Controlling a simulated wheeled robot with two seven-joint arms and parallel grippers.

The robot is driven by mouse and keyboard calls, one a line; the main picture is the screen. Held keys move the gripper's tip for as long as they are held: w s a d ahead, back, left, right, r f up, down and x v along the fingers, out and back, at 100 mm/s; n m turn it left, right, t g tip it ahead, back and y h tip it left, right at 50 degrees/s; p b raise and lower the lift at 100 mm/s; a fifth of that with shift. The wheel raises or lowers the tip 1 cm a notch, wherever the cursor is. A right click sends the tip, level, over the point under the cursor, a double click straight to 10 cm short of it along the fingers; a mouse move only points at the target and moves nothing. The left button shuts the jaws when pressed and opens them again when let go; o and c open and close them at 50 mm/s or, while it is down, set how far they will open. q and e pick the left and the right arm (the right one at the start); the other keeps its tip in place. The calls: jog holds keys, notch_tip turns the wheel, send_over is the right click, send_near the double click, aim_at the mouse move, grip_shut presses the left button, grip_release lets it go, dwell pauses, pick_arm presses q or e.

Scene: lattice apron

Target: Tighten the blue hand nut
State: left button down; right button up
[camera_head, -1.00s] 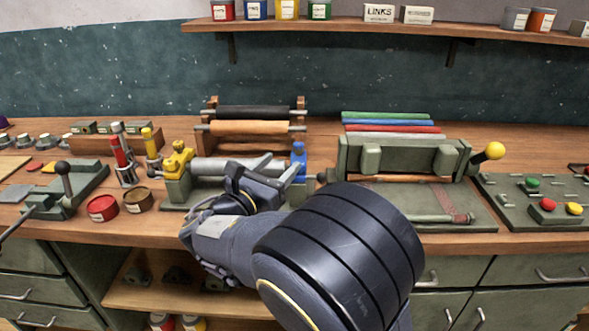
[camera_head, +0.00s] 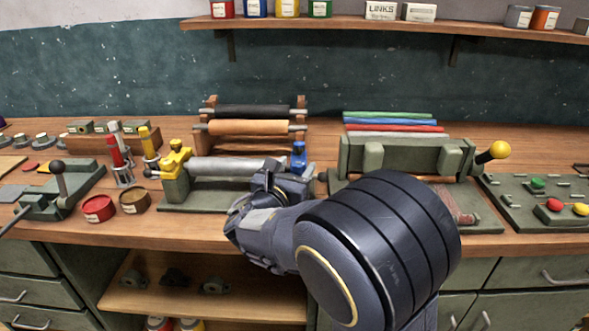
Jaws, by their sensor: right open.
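The blue hand nut (camera_head: 299,152) stands upright at the right end of a green roller stand (camera_head: 215,196) on the bench. A grey roller (camera_head: 226,168) lies across this stand, with a yellow hand nut (camera_head: 176,155) at its left end. My right gripper (camera_head: 283,172) is just below and in front of the blue nut, near the right end of the roller. It is open, though its fingers are partly hidden by its own body. The right-hand support under the blue nut is mostly covered by my gripper. My left gripper is not in view.
A rack with black and orange rollers (camera_head: 248,127) stands behind. A green press with a yellow-knobbed lever (camera_head: 499,150) is on the right.

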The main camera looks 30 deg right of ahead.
jog(key=shift+c, duration=0.3)
jog(key=c, duration=0.9)
jog(key=shift+r+m+g+h+p, duration=0.1)
jog(key=shift+m+g+h+p, duration=0.25)
jog(key=shift+p, duration=0.25)
jog(key=m+g+h+p, duration=0.1)
jog(key=m+g+p, duration=0.1)
jog(key=g+p, duration=0.1)
jog(key=w+m+g+h+p, duration=0.1)
jog(key=m+g+p, duration=0.1)
jog(key=g+p, duration=0.1)
jog(key=m+g+h+p, duration=0.1)
jog(key=m+g+p, duration=0.1)
jog(key=g+p, duration=0.1)
jog(key=shift+w+a+r+g, duration=0.1)
jog(key=shift+w+a+g, duration=0.1)
jog(key=shift+a+g, duration=0.05)
jog(key=shift+w+f+m+g+p, duration=0.2)
jog(key=shift+m+g+p, duration=0.8)
jog(key=shift+g, duration=0.45)
jog(key=shift+w+f+m+g+p, duration=0.15)
jog(key=shift+m+g+p, duration=0.6)
jog(key=shift+m+g, duration=0.5)
jog(key=shift+g, duration=0.4)
jog(key=o, duration=1)
jog(key=shift+r, duration=0.1)
jog(key=shift+c, duration=0.2)
